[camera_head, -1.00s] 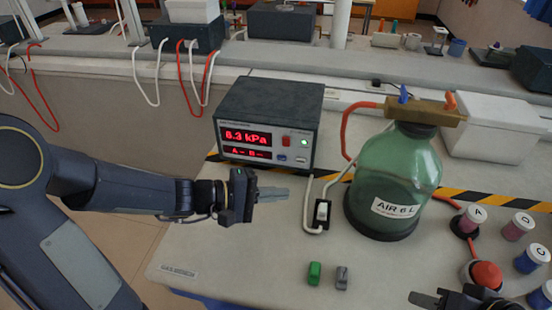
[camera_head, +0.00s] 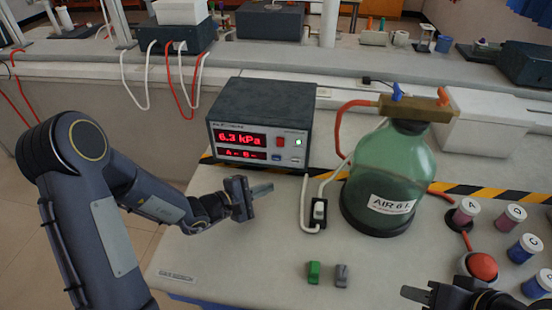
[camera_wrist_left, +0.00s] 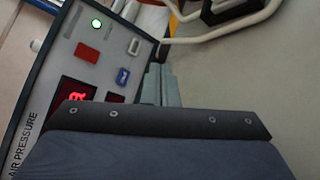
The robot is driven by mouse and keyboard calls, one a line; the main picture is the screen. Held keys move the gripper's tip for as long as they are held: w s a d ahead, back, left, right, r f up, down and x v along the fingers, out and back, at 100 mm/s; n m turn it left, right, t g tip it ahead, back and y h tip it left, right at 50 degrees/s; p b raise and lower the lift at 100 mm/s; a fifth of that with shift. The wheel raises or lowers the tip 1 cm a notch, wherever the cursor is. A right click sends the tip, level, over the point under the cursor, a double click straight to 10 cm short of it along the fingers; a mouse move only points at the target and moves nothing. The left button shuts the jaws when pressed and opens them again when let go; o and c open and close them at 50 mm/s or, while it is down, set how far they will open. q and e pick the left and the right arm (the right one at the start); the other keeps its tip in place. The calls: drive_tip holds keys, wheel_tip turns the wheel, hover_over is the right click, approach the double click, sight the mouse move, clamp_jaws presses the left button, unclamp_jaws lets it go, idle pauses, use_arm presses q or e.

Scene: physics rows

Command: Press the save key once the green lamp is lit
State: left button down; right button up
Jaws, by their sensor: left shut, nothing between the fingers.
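The air pressure meter (camera_head: 262,112) stands on the bench and its red display (camera_head: 242,140) reads 6.3 kPa. Its green lamp (camera_head: 299,142) looks lit, and the lamp is also bright in the left wrist view (camera_wrist_left: 96,22). Below the lamp is a white key (camera_head: 300,158); a blue key (camera_head: 276,157) and a red key (camera_head: 281,142) are to the left. I cannot read which is the save key. My left gripper (camera_head: 262,189) is shut and empty, in front of the meter, apart from the keys. My right gripper (camera_head: 418,294) is partly cut off at bottom right; its jaw state is unclear.
A green air bottle (camera_head: 392,170) stands right of the meter. A white switch (camera_head: 319,210) with cables lies between them. Green (camera_head: 314,272) and grey (camera_head: 342,274) blocks lie in front. Several lettered jars and a red button (camera_head: 482,266) are at right.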

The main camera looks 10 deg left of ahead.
sight(279, 160)
use_arm(q)
drive_tip(key=w+p, duration=0.2)
drive_tip(key=w, duration=0.2)
drive_tip(key=shift+w+r, duration=0.1)
drive_tip(key=shift+w, duration=0.3)
drive_tip(key=shift+w+f+b, duration=0.2)
drive_tip(key=shift+w+b, duration=0.1)
drive_tip(key=shift+w, duration=1.35)
drive_tip(key=shift+r, duration=0.1)
drive_tip(key=shift+w+b, duration=0.25)
drive_tip(key=shift+b, duration=0.2)
drive_tip(key=shift+w, duration=0.15)
drive_tip(key=shift+w+b, duration=0.3)
drive_tip(key=shift+w, duration=0.05)
idle(0.5)
drive_tip(key=shift+w+a+r, duration=0.1)
drive_tip(key=shift+w+r, duration=0.1)
drive_tip(key=shift+w, duration=0.05)
idle(0.7)
